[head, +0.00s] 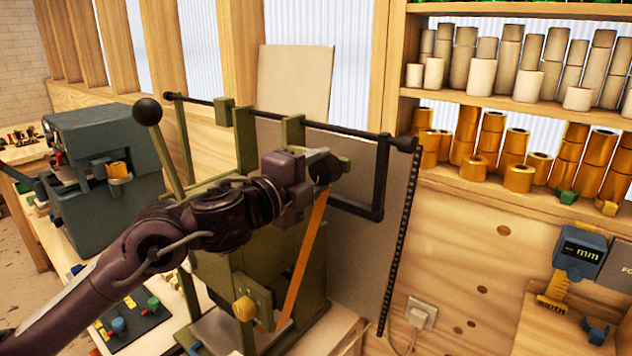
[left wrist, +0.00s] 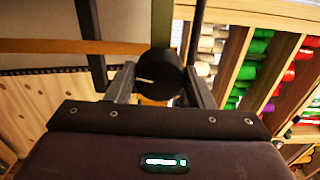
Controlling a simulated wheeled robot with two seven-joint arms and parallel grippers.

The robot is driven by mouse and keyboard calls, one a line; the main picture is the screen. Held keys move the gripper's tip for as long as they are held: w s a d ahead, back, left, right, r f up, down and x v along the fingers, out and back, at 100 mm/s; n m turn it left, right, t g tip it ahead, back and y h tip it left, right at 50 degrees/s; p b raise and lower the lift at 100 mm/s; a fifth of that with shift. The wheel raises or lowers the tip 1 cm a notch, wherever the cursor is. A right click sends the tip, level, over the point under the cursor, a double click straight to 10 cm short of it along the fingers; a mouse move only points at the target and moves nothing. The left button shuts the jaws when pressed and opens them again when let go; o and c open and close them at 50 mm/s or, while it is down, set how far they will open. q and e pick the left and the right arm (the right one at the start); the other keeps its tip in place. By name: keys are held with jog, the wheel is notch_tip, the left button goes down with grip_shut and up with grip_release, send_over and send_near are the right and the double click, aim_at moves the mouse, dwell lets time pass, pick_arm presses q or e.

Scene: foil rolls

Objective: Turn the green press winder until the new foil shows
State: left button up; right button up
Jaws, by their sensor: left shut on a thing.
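The green press (head: 280,255) stands on the bench in the middle of the head view, with a lever ending in a black ball at its left. An orange-gold foil strip (head: 304,262) runs down its front from the top to near a yellow roll (head: 244,308). My left gripper (head: 328,166) is at the top of the press and hides much of the winder. In the left wrist view its fingers are shut on the black round winder knob (left wrist: 160,76). The foil strip (left wrist: 75,46) runs left from beside the knob. My right gripper is not in view.
A grey-blue machine (head: 105,175) stands to the left. A black frame with a hanging chain (head: 398,250) is close to the right of the gripper. Shelves at the right hold beige rolls (head: 485,66) and gold rolls (head: 518,178). A blue measuring device (head: 580,250) hangs below.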

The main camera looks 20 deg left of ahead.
pick_arm(q)
jog(key=shift+m, duration=0.6)
jog(key=shift+b, duration=0.35)
jog(key=o, duration=1)
jog(key=shift+s+a+f, duration=0.1)
jog(key=shift+s+a, duration=0.1)
jog(key=shift+s, duration=0.15)
jog(key=shift+b+v, duration=1.6)
jog(key=shift+v, duration=1.9)
